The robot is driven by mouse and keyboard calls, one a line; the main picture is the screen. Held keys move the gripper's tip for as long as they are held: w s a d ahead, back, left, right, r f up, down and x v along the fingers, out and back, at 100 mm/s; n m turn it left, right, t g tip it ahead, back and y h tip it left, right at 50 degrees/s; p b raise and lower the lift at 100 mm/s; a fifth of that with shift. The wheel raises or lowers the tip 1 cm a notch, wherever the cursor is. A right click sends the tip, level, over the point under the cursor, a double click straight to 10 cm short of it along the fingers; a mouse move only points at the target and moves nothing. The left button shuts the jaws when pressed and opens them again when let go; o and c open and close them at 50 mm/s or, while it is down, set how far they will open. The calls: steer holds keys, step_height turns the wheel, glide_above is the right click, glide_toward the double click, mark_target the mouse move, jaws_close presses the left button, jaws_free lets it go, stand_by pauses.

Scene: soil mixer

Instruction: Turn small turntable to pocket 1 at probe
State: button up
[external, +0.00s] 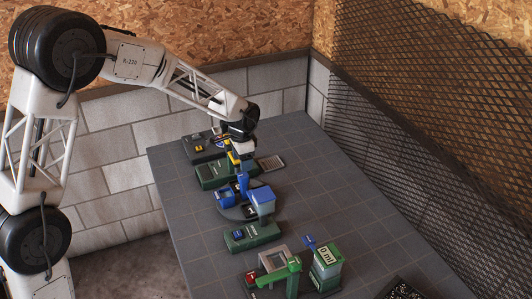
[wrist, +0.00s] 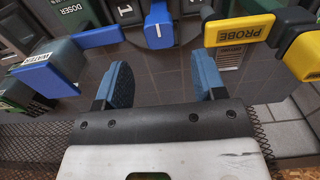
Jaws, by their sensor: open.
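The small turntable (external: 232,213) is a dark round base with blue parts on the middle of the bench in the external view. In the wrist view a blue knob (wrist: 159,25) with a white line stands just ahead of my gripper (wrist: 164,82). A plate marked "1" (wrist: 124,10) shows left of the knob. A yellow handle marked PROBE (wrist: 235,32) is to the right. My gripper is open, its two blue fingers apart with nothing between them. The knob is beyond the fingertips. Which pocket faces the probe cannot be told.
A blue-handled WATER block (wrist: 40,68) and a DOSER block (wrist: 70,12) stand at the left in the wrist view. In the external view a green station (external: 252,236) and a 0 ml container (external: 326,265) stand nearer the camera. The bench's right side (external: 345,205) is clear.

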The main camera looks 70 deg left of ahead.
mark_target(239, 186)
steer(key=shift+f, duration=3.65)
jaws_close()
